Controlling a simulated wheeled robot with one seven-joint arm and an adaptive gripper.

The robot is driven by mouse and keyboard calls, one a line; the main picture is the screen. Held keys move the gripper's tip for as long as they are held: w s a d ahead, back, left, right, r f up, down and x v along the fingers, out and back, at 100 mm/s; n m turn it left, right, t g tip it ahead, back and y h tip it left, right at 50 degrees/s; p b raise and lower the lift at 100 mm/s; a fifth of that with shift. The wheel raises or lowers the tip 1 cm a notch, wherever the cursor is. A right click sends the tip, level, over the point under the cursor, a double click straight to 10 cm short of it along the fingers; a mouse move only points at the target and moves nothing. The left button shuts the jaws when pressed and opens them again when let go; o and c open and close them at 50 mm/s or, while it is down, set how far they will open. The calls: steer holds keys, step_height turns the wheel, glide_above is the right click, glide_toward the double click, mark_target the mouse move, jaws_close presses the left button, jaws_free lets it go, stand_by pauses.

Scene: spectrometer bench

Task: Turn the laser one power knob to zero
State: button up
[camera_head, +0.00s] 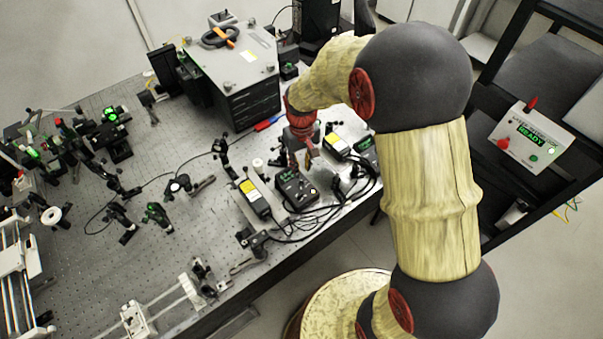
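A black laser control box (296,188) with small knobs and a green display lies on the right side of the optical bench. A second similar box (366,149) is farther right, partly behind my arm. I cannot read labels, so I cannot tell which is laser one, and its power knob is too small to single out. My gripper (309,160) points down just above and behind the nearer box. Whether it touches anything is unclear. Its fingers are too small and dark to show whether they are open or shut.
Yellow-labelled laser modules (254,198) and (337,146) stand beside the boxes, with black cables (300,225) in front. A grey cabinet (232,65) stands behind. Optics mounts (155,215) fill the bench's left. A panel reading READY (527,138) is at right.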

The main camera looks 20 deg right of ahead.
mark_target(302, 179)
step_height(302, 179, up, 6)
steer(key=shift+f, duration=0.1)
stand_by(0.6)
steer(key=s+r+t+b, duration=0.2)
steer(key=s+r+b, duration=0.2)
steer(key=s, duration=0.7)
steer(key=s+r+m+t+b, duration=0.1)
steer(key=s+r+t+b, duration=0.2)
steer(key=s+r, duration=0.4)
steer(key=s+b, duration=0.1)
steer(key=s, duration=0.3)
steer(key=shift+t+b, duration=0.3)
stand_by(0.6)
